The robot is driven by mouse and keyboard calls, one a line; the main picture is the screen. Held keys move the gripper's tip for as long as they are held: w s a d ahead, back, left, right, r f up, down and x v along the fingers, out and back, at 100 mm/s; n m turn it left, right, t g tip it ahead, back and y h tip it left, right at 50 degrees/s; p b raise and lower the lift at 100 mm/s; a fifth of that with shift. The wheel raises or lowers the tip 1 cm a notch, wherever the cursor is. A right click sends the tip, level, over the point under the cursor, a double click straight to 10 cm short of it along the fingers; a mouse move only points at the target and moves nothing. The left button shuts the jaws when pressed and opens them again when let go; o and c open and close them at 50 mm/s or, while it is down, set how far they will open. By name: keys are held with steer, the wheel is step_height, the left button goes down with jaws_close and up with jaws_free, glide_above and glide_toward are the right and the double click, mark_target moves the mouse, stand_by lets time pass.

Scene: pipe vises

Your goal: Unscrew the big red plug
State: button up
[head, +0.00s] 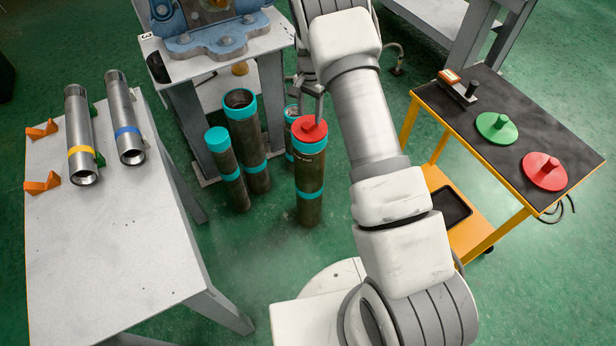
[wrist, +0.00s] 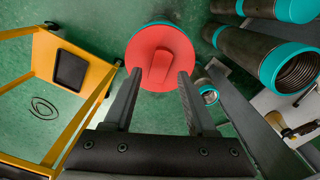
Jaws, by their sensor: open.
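A red plug (head: 309,130) with a raised grip sits on the top of a standing dark pipe with teal bands (head: 310,165). The plug fills the middle of the wrist view (wrist: 163,42), its grip pointing toward me. My gripper (head: 310,92) is just above the plug in the head view. In the wrist view my gripper (wrist: 159,76) is open, with one finger on each side of the grip and nothing held. I cannot tell how far the fingertips are from the grip. The plug's threads are hidden.
Several other teal-banded pipes (head: 240,108) stand close to the left. A yellow cart (head: 440,108) at right carries a green disc plug (head: 497,127) and another red plug (head: 545,172). A white table (head: 110,260) at left holds two metal pipes. A blue vise (head: 215,38) is behind.

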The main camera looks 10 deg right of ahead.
mark_target(310, 129)
steer(key=shift+m, duration=1.1)
steer(key=shift+f+b, duration=0.65)
steer(key=shift+f, duration=0.5)
steer(key=shift+c, duration=0.2)
